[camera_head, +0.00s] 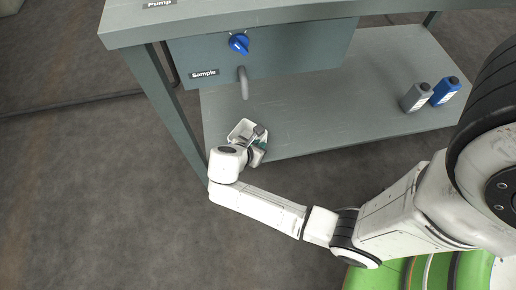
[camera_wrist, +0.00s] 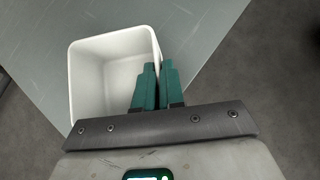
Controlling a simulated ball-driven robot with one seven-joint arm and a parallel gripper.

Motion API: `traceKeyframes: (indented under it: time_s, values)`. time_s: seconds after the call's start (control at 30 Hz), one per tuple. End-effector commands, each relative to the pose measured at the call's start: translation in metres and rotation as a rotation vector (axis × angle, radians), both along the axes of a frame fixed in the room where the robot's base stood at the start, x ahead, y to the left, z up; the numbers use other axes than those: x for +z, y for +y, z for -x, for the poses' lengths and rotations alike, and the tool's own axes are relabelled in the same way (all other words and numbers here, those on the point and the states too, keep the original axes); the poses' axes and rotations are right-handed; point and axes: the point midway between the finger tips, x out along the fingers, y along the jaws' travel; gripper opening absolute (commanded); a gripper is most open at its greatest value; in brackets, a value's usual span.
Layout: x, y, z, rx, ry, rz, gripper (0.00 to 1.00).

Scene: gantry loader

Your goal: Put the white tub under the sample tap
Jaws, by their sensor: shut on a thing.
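The white tub (camera_head: 241,128) is at the left front corner of the lower shelf, upright and open at the top, in the head view. It fills the left of the wrist view (camera_wrist: 88,75) and looks empty. My gripper (camera_head: 258,147) is shut on the tub's right wall, one green finger (camera_wrist: 158,88) inside and one outside. The sample tap's grey spout (camera_head: 243,83) hangs from the panel marked Sample, behind and above the tub in the head view. I cannot tell whether the tub touches the shelf.
A blue knob (camera_head: 239,43) sits on the panel above the spout. A grey bottle (camera_head: 415,97) and a blue bottle (camera_head: 445,91) stand at the right of the lower shelf (camera_head: 330,110). The bench leg (camera_head: 172,105) is left of the tub. The shelf's middle is clear.

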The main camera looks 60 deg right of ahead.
Motion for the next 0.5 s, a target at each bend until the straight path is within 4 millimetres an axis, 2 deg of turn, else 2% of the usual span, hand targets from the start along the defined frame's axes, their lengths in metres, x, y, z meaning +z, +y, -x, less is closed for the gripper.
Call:
traceKeyframes:
  time_s: [0.03, 0.4, 0.43, 0.5]
  values:
    - [-0.0053, -0.0002, -0.0002, 0.0, -0.001, 0.001, 0.0]
    - [-0.0052, 0.0, -0.0003, 0.001, 0.0, 0.001, 0.0]
    - [-0.0053, -0.0001, -0.0002, 0.001, 0.0, 0.0, 0.11]
    - [-0.0052, 0.0, -0.0002, 0.001, -0.001, 0.0, 0.18]
